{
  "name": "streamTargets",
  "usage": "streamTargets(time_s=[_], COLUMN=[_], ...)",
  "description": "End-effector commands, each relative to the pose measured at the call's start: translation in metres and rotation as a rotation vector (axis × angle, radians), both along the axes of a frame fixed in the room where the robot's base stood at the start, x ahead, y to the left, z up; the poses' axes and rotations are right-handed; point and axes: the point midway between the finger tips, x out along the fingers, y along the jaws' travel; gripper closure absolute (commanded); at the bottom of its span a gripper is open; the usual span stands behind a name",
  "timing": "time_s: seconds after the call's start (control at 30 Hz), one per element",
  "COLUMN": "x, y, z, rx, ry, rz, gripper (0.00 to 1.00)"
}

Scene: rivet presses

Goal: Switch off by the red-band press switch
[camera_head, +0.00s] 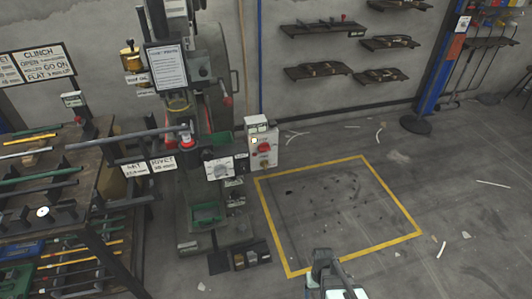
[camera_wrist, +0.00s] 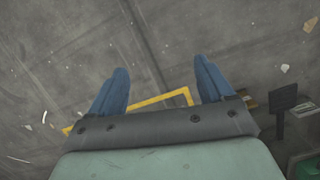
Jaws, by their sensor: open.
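A grey-green press (camera_head: 205,70) stands left of centre in the head view. A pale switch box (camera_head: 252,133) with a red knob (camera_head: 264,148) is mounted at its right side.
A workbench with rods and tools (camera_head: 70,160) stands left of the press. Wall shelves (camera_head: 318,70) hang behind.

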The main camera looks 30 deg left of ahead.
Motion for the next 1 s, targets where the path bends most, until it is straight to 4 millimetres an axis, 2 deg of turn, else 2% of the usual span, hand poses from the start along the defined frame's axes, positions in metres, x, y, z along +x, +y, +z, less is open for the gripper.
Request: streamTargets(time_s=[0.03,0.17,0.2,0.3,0.4,0.53,0.7,0.83,1.0], x=[0.023,0.08,0.1,0.143,0.182,0.22,0.248,0.256,0.254], y=[0.03,0.104,0.129,0.177,0.211,0.245,0.279,0.298,0.311], z=[0.004,0.024,0.033,0.056,0.081,0.111,0.149,0.184,0.222], rx=[0.031,0.138,0.182,0.288,0.391,0.524,0.708,0.855,1.018], ry=[-0.065,-0.272,-0.35,-0.523,-0.68,-0.865,-1.075,-1.215,-1.342], rz=[0.042,0.126,0.148,0.178,0.19,0.201,0.215,0.225,0.227], gripper=[0.19,0.19,0.19,0.19,0.19,0.19,0.19,0.19,0.19])
